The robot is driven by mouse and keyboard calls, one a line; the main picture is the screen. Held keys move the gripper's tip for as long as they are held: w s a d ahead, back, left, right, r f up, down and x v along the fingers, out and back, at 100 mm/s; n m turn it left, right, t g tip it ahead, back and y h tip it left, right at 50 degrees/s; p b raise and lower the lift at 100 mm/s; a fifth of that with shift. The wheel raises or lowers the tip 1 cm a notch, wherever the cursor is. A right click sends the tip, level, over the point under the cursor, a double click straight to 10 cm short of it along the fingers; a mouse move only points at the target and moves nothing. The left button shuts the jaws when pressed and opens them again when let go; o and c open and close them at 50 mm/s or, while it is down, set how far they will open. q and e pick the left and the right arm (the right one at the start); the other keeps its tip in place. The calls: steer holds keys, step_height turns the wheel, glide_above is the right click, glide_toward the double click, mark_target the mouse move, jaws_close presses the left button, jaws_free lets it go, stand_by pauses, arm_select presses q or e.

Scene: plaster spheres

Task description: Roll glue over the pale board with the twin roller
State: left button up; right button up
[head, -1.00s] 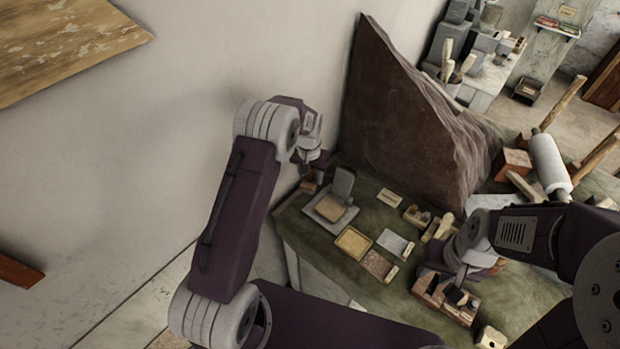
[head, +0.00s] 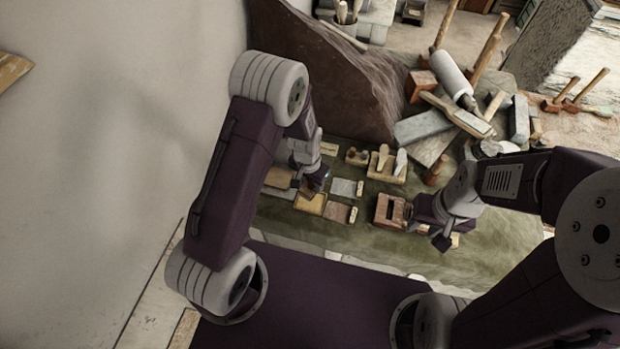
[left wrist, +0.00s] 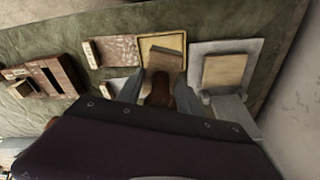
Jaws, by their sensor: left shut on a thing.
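My left gripper (head: 318,182) is shut on a tool with a brown grip (left wrist: 160,92) and a tan, block-like head (left wrist: 165,59). I take it for the twin roller; its separate rollers cannot be made out. The head is over the yellow-rimmed tray (left wrist: 178,37), also in the head view (head: 311,204); contact cannot be told. A pale tan square board (left wrist: 224,71) lies on a grey plate (left wrist: 252,50) right of the tray in the left wrist view. The arm partly hides it in the head view (head: 279,178). My right gripper (head: 436,228) is beside a slotted wooden box (head: 389,210); its jaws are unclear.
A speckled reddish slab (left wrist: 116,52) and a grey slab (head: 343,187) lie beside the tray. A big brown rock (head: 330,75) stands behind. A white roller (head: 452,76), mallets and blocks crowd the back right. The green cloth in front (head: 370,240) is clear.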

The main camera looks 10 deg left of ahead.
mark_target(311, 191)
arm_select(q)
step_height(311, 191, down, 5)
steer(key=b, duration=0.4)
steer(key=shift+s, duration=0.1)
steer(key=shift+f, duration=0.4)
steer(key=shift+r, duration=0.1)
steer(key=shift+f+b, duration=0.4)
steer(key=shift+b, duration=0.05)
steer(key=shift+f, duration=0.2)
stand_by(1.2)
step_height(311, 191, up, 7)
steer(key=p, duration=0.5)
steer(key=shift+r, duration=0.15)
stand_by(0.6)
